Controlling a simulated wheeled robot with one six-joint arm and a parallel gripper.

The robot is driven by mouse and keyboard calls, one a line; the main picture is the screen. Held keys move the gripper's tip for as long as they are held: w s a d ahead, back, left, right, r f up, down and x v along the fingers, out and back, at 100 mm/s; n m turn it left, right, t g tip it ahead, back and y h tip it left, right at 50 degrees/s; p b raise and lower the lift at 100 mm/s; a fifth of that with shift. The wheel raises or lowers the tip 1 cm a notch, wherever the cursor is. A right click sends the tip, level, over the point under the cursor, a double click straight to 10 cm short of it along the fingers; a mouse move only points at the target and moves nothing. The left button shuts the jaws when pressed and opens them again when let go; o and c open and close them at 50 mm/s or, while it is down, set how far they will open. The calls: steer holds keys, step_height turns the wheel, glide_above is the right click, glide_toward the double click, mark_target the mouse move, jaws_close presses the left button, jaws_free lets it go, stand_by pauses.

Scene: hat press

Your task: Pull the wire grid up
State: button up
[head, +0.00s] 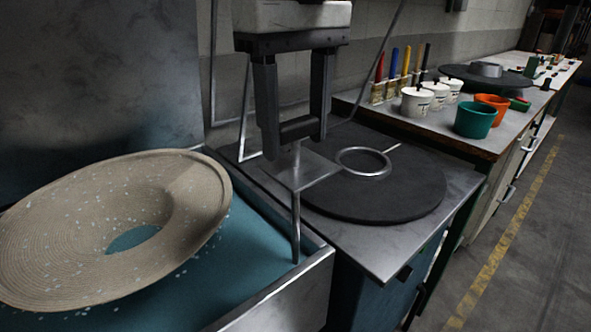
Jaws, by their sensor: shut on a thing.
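My gripper (298,131) hangs down at the upper middle, its two dark fingers shut on a thin metal piece. Directly below the fingertips are a small flat metal plate (300,167) and a slim upright metal bar (295,215), which ends at the rim of the teal tray. Thin metal rods (245,110) rise behind and left of my gripper, and another rod slants up at the right. They look like parts of the wire grid, but no mesh shows. I cannot tell which part the fingers hold, as the fingers cover it.
A wide speckled straw hat (75,225) lies tilted on the teal tray (270,270) at left. A round dark plate (415,200) with a metal ring (363,162) lies on the right bench. White pots (417,102), a green cup (476,120) and brushes stand farther back.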

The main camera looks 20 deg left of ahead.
step_height(320, 180, up, 7)
steer(key=shift+f, duration=0.1)
stand_by(0.5)
steer(key=o, duration=1.5)
